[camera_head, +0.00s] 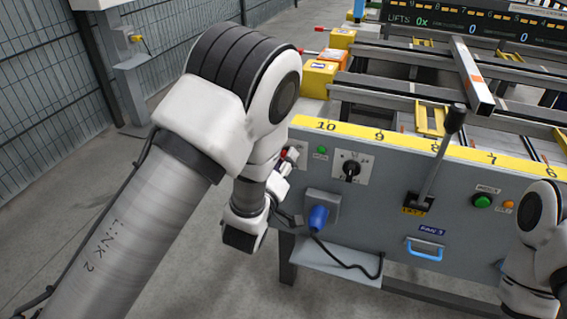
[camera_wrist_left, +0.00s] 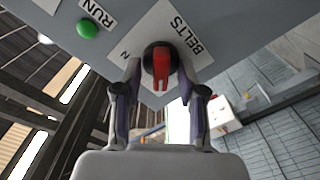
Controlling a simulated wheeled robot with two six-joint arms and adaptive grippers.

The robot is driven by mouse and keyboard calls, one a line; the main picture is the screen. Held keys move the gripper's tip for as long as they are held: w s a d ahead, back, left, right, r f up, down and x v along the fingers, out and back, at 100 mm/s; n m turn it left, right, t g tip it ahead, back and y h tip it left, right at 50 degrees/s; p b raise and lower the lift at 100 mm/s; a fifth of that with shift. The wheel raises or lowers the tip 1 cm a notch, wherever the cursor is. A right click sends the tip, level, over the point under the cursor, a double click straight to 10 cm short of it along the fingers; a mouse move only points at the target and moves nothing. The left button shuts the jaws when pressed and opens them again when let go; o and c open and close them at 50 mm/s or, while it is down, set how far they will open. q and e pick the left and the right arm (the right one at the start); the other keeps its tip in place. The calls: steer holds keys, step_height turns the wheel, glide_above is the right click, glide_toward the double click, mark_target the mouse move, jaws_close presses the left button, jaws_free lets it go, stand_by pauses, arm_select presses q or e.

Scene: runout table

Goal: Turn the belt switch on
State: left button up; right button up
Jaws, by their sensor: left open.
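The belt switch (camera_wrist_left: 161,68) is a red handle on a round black base, on a white plate marked BELTS in the left wrist view. My left gripper (camera_wrist_left: 160,84) is open, with one finger on each side of the red handle; I cannot tell whether they touch it. A letter N shows on the plate beside the left finger, the rest of that marking being hidden. In the head view my left gripper (camera_head: 286,168) is at the left end of the grey control panel (camera_head: 385,215), mostly hiding the switch. My right gripper is out of view.
A green RUN light (camera_wrist_left: 87,29) sits beside the switch plate. The panel also carries a black rotary knob (camera_head: 351,170), a blue plug (camera_head: 319,217) with a cable, a tall lever (camera_head: 437,155) and a green button (camera_head: 482,201). A wire fence (camera_head: 45,90) stands at left.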

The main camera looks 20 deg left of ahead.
arm_select(q)
jaws_close()
steer(key=shift+m, duration=0.4)
steer(key=m, duration=1.7)
steer(key=shift+d, duration=0.25)
stand_by(0.4)
jaws_free()
